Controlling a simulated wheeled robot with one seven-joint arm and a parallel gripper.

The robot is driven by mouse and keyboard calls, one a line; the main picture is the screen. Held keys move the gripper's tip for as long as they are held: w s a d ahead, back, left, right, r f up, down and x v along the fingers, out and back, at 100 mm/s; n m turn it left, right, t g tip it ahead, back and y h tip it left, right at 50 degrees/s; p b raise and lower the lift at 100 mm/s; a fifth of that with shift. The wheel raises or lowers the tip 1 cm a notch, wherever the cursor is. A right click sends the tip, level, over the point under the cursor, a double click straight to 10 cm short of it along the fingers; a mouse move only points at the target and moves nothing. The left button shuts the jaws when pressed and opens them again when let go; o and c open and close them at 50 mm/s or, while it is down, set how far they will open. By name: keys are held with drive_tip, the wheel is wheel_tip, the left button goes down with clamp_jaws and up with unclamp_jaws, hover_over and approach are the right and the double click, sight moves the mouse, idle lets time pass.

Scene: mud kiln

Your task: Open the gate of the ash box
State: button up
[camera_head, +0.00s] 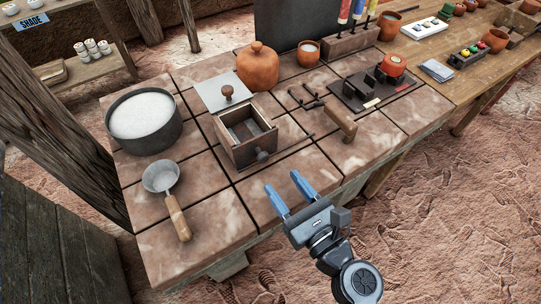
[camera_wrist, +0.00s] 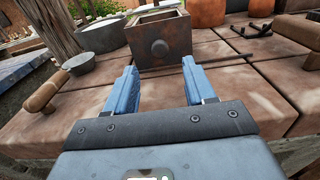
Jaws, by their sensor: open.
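The ash box (camera_head: 240,153) is a small dark brown box on the tiled table, with its top uncovered and its inside partly visible. A dark round knob (camera_head: 262,156) is on its front face. A grey plate (camera_head: 212,84) with a brown knob (camera_head: 227,92) sits at the box's back edge; I cannot tell how it joins the box. In the wrist view the box front (camera_wrist: 173,38) and its knob (camera_wrist: 159,48) face me. My gripper (camera_head: 282,181) is open and empty, in front of the box and apart from it. Its blue fingers (camera_wrist: 159,66) point toward the knob.
A pot of pale powder (camera_head: 142,115) and a ladle (camera_head: 165,190) are left of the box. A clay jar (camera_head: 258,68) stands behind it. A thin dark rod (camera_head: 275,150), a wooden-handled tool (camera_head: 338,120) and a dark stand (camera_head: 372,88) are to the right. Front tiles are mostly clear.

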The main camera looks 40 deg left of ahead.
sight(266, 159)
drive_tip(key=x, duration=0.7)
drive_tip(key=shift+s, duration=0.1)
clamp_jaws()
idle(0.4)
drive_tip(key=shift+d, duration=0.1)
